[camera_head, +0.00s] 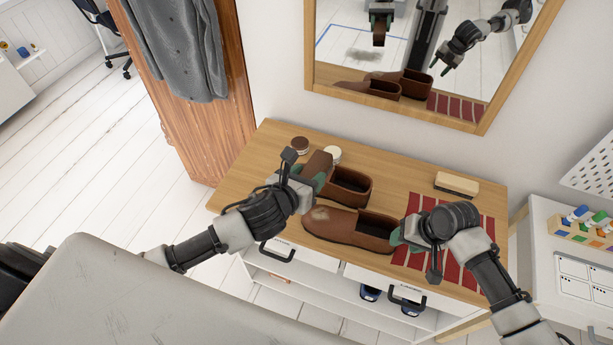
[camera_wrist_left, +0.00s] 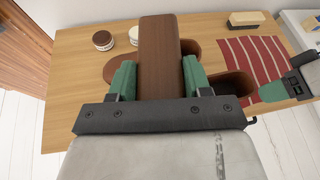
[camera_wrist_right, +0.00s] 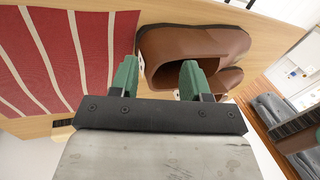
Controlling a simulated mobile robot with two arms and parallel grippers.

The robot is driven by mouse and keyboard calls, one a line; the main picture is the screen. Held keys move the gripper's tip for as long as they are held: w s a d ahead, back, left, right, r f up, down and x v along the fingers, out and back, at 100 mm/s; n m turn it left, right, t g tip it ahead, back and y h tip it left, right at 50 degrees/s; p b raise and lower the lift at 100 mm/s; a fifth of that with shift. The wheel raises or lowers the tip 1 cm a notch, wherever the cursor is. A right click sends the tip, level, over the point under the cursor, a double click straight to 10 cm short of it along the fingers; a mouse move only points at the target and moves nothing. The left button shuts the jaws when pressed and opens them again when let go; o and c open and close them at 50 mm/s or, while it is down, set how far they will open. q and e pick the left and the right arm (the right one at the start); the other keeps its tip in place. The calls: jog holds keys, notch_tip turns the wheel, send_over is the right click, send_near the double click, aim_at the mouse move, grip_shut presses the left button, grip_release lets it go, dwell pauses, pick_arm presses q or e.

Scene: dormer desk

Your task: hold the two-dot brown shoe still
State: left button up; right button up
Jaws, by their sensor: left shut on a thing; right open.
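Two brown shoes lie on the wooden desktop. The front shoe (camera_head: 338,224) has a pale scuffed patch on its toe; the back shoe (camera_head: 350,189) is partly hidden by my left gripper. I cannot make out dots on either. My left gripper (camera_head: 308,175) is shut on a brown block (camera_wrist_left: 160,58), held above the desk near the back shoe's toe. My right gripper (camera_head: 401,236) is open at the heel end of the front shoe. In the right wrist view, its fingers point at a shoe's heel (camera_wrist_right: 190,45); I cannot tell whether they touch it.
A red striped mat (camera_head: 415,261) lies under and beside my right gripper. A pale-topped brush (camera_head: 457,184) lies behind it. A dark-lidded tin (camera_head: 299,145) and a white tin (camera_head: 332,154) stand at the back left. A mirror (camera_head: 484,124) hangs above; the desktop's left end is clear.

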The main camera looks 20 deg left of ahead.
pick_arm(q)
jog(key=shift+r, duration=0.1)
pick_arm(e)
jog(key=w+d+r+m, duration=0.1)
jog(key=w+d+r, duration=0.1)
jog(key=w+r, duration=0.2)
jog(key=shift+g+h, duration=0.3)
jog(key=b+x, duration=0.6)
jog(key=b, duration=0.2)
jog(key=shift+w+f, duration=0.15)
jog(key=shift+f, duration=0.25)
jog(key=shift+a+f, duration=0.15)
jog(key=shift+f, duration=0.2)
jog(key=shift+x, duration=1.1)
pick_arm(q)
notch_tip(320, 180, down, 9)
jog(key=shift+r, duration=0.2)
jog(key=shift+w, duration=0.1)
pick_arm(e)
grip_shut()
